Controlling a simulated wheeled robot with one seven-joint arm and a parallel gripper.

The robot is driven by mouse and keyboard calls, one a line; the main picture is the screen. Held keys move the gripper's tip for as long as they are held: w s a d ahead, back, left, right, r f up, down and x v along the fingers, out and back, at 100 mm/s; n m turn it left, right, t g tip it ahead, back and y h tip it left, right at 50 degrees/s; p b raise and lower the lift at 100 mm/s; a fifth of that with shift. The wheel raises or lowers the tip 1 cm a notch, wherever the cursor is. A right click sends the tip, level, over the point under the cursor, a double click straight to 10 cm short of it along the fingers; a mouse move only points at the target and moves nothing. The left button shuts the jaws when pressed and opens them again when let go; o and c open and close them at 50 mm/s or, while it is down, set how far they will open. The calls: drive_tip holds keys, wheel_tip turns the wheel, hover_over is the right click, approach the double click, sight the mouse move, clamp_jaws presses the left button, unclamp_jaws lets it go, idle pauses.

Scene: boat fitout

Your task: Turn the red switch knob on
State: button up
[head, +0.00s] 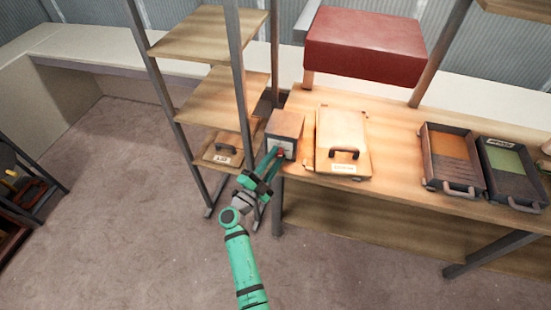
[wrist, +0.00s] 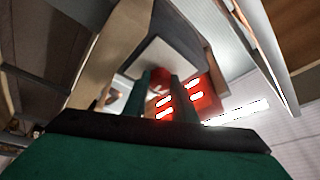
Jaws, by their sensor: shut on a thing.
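The red switch knob (head: 281,152) is on the front of a small grey and wood box (head: 286,124) at the left end of the wooden bench. My gripper (head: 276,155) reaches up to the box front, and its fingertips are at the knob. In the wrist view the fingers (wrist: 160,88) are close together on either side of the red knob (wrist: 160,77), in front of the box's pale face plate (wrist: 150,58). The gripper is shut on the knob. The fingers partly hide the knob, so its turned position cannot be told.
A wooden case (head: 340,135) with a black handle lies just right of the box. Two trays (head: 450,160) sit farther right. A shelf rack post (head: 238,75) stands close left of the box. A red block (head: 366,45) is above the bench.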

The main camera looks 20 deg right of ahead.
drive_tip(key=shift+r+m+g, duration=0.1)
drive_tip(key=shift+m+g, duration=0.4)
drive_tip(key=shift+m, duration=0.8)
drive_tip(key=o, duration=1)
drive_tip(key=shift+o, duration=0.2)
drive_tip(key=v, duration=1.1)
drive_tip(key=shift+r, duration=0.15)
drive_tip(key=shift+d, duration=0.1)
